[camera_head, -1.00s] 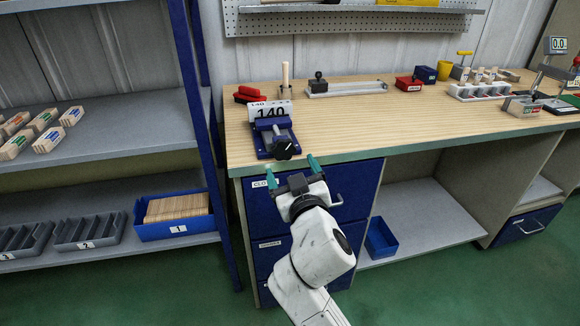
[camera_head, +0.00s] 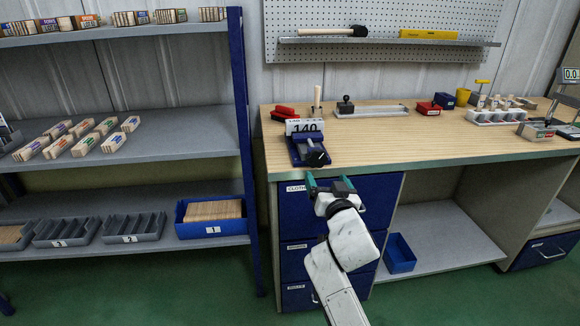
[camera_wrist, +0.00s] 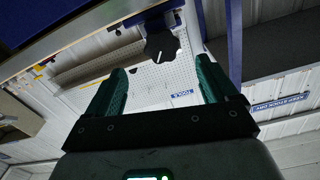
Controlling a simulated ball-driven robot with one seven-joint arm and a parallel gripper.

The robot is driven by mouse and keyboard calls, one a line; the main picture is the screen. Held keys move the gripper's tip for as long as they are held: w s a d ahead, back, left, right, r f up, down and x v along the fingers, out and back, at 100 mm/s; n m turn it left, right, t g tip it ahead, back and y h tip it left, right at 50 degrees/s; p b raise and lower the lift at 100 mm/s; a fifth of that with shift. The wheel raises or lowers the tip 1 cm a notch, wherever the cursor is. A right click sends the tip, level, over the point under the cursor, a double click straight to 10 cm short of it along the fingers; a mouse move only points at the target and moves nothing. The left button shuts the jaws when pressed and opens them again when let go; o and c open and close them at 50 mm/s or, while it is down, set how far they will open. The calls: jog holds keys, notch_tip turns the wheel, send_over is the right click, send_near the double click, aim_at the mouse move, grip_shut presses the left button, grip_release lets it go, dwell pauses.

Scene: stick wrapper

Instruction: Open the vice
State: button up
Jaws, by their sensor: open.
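The blue vice (camera_head: 298,158) sits near the left front corner of the wooden bench, with its black knob (camera_head: 318,156) at the front edge. A white card marked 140 (camera_head: 304,127) stands at the vice; how it is held is not clear. My gripper (camera_head: 330,182) is open and empty, just below and in front of the knob, in front of the blue drawers. In the wrist view the knob (camera_wrist: 161,46) shows beyond and between the green fingertips of my gripper (camera_wrist: 160,82), apart from them. The vice jaws are mostly hidden by the card.
The bench top (camera_head: 390,145) has free room right of the vice. Red items (camera_head: 284,112) and an upright wooden handle (camera_head: 317,97) stand behind it. A blue drawer unit (camera_head: 300,215) is below. A shelf rack (camera_head: 190,148) with trays stands left.

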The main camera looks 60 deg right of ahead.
aim_at(318, 162)
jog(key=p+x, duration=0.1)
jog(key=x, duration=0.9)
jog(key=shift+w+d, duration=0.2)
jog(key=shift+w, duration=0.05)
jog(key=shift+c, duration=0.3)
jog(key=c, duration=0.9)
